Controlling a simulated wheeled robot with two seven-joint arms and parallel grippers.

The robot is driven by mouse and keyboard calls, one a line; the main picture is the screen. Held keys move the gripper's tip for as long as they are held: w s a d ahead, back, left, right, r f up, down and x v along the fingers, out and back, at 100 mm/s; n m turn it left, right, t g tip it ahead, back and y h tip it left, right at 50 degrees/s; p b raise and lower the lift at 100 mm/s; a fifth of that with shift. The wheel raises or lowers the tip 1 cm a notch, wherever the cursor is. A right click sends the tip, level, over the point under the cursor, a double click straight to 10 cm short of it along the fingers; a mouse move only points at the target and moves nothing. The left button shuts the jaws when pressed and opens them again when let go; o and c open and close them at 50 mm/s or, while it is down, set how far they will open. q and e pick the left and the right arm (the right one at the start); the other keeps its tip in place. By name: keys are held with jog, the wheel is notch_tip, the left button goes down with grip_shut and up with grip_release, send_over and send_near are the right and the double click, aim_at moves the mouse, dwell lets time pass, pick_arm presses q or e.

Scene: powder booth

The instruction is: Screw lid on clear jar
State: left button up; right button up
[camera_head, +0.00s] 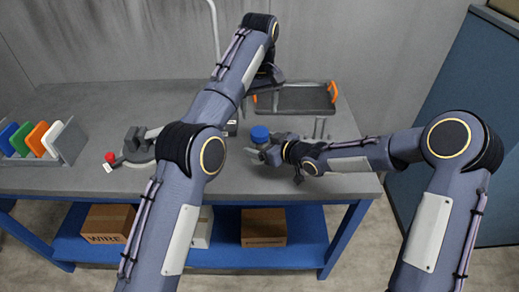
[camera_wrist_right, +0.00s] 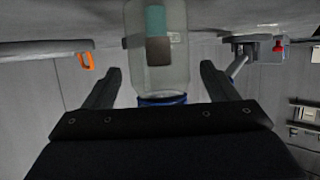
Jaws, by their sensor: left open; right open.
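The clear jar (camera_wrist_right: 176,72) stands on the grey bench, upside down in the right wrist view, with a teal and brown patch on its side. The blue lid (camera_head: 260,133) sits at the jar's mouth, and it also shows in the right wrist view (camera_wrist_right: 162,100). I cannot tell whether it is threaded on. My right gripper (camera_head: 262,152) is open, with its fingers (camera_wrist_right: 160,85) on both sides of the jar and gaps to it. My left gripper (camera_head: 268,80) is open, above the back of the bench behind the jar, and partly hidden by my left arm.
A dark tray with orange handles (camera_head: 292,99) lies at the back right. A rack with coloured panels (camera_head: 40,143) stands at the left. A grey device (camera_head: 138,147) and a red knob (camera_head: 109,157) are left of my left arm. Cardboard boxes (camera_head: 263,228) are on the blue lower shelf.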

aim_at(260, 131)
jog(key=shift+x, duration=0.85)
jog(key=c, duration=1.7)
pick_arm(q)
jog(key=m, duration=0.4)
jog(key=shift+m, duration=0.3)
pick_arm(e)
grip_shut()
pick_arm(q)
jog(key=shift+f, duration=4)
jog(key=shift+c, duration=0.5)
